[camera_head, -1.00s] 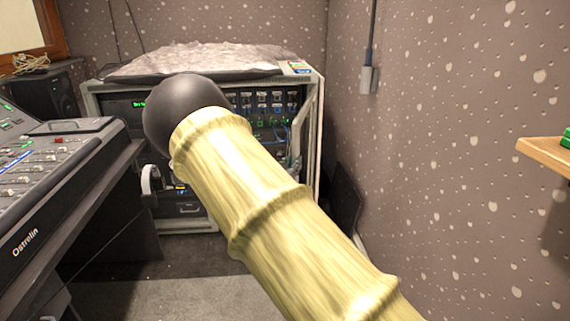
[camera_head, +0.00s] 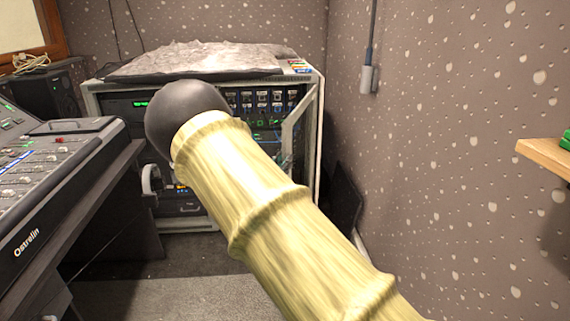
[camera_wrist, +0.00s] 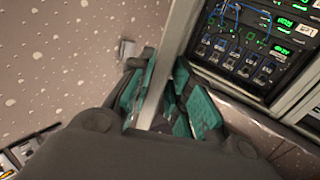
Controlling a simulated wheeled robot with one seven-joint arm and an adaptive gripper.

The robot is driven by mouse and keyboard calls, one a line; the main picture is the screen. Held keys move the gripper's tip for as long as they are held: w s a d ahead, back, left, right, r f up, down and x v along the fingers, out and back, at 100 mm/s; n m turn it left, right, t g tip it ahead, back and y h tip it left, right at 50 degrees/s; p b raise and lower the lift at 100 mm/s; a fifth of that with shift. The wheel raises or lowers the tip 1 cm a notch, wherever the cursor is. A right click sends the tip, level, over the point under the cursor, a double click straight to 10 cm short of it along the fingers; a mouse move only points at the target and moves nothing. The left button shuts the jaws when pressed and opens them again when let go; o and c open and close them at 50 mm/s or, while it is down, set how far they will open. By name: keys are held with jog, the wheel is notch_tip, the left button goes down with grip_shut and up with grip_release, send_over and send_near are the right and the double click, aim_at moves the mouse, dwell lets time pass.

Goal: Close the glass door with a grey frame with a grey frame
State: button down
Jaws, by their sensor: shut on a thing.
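The glass door (camera_head: 291,122) with a grey frame stands partly open on the right side of the equipment rack (camera_head: 90,99). Its free edge sticks out toward me in the head view. In the wrist view, my gripper (camera_wrist: 160,100) has its teal finger pads on both sides of the grey door frame (camera_wrist: 174,45), shut on it. The rack's green-lit devices (camera_wrist: 245,45) show to the right of the frame. In the head view my own arm covers the gripper and part of the rack's front.
A mixing desk (camera_head: 50,180) stands close on the left. A speckled wall (camera_head: 440,130) runs along the right, with a wooden shelf (camera_head: 545,150) at the edge. A crumpled grey cover (camera_head: 195,60) lies on the rack. Carpeted floor (camera_head: 170,300) is clear in front.

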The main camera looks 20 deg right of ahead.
jog(key=w+a+m+g+h, duration=0.1)
jog(key=w+a, duration=0.3)
jog(key=a, duration=0.1)
jog(key=shift+w, duration=0.2)
dwell(0.6)
jog(key=shift+a, duration=0.1)
jog(key=w+a+m+g+h+b, duration=0.1)
jog(key=w+a+g+b, duration=0.1)
jog(key=w+a, duration=0.3)
jog(key=shift+w+m+g, duration=0.25)
jog(key=shift+m+g, duration=0.05)
jog(key=shift+m, duration=0.1)
dwell(0.6)
jog(key=c, duration=1.4)
grip_release()
jog(key=shift+a, duration=0.1)
jog(key=shift+o, duration=0.2)
jog(key=p+v, duration=0.2)
jog(key=v, duration=0.6)
jog(key=shift+f, duration=0.15)
jog(key=shift+f, duration=0.1)
